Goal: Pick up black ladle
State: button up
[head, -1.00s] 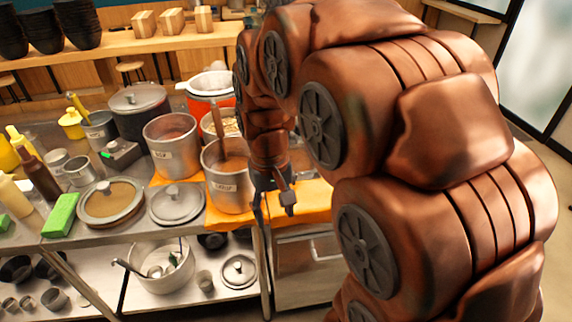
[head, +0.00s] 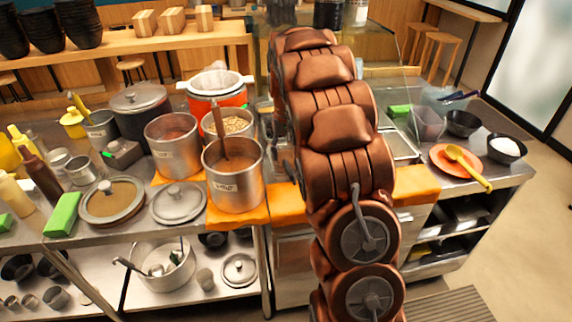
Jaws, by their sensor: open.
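I cannot tell for sure which utensil is the black ladle. A dark-handled utensil (head: 458,97) lies across a clear container at the back right of the counter. Another utensil with a dark handle end (head: 128,265) leans in a metal pot (head: 160,283) on the lower shelf. A brown handle (head: 216,132) stands up from a large metal pot (head: 237,190) at the counter's front. My arm rises through the middle of the view, and my gripper is hidden behind it or out of sight.
Right of my arm are an orange plate with a yellow spoon (head: 466,165), a black bowl (head: 463,123) and a bowl of white stuff (head: 505,148). Lids, bottles and several pots crowd the left counter. Floor is open at the lower right.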

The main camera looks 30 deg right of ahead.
aim_at(290, 169)
jog(key=shift+w+d+f, duration=0.3)
jog(key=shift+w+d, duration=0.1)
jog(key=shift+d, duration=0.1)
jog(key=shift+f, duration=0.35)
notch_tip(290, 169, down, 2)
jog(key=shift+p, duration=0.55)
jog(key=f, duration=0.1)
jog(key=f+p, duration=0.2)
jog(key=f, duration=0.1)
jog(key=shift+s+d, duration=0.3)
jog(key=shift+s, duration=0.1)
jog(key=shift+w+f, duration=0.1)
jog(key=shift+f, duration=0.4)
jog(key=shift+c, duration=0.3)
grip_shut()
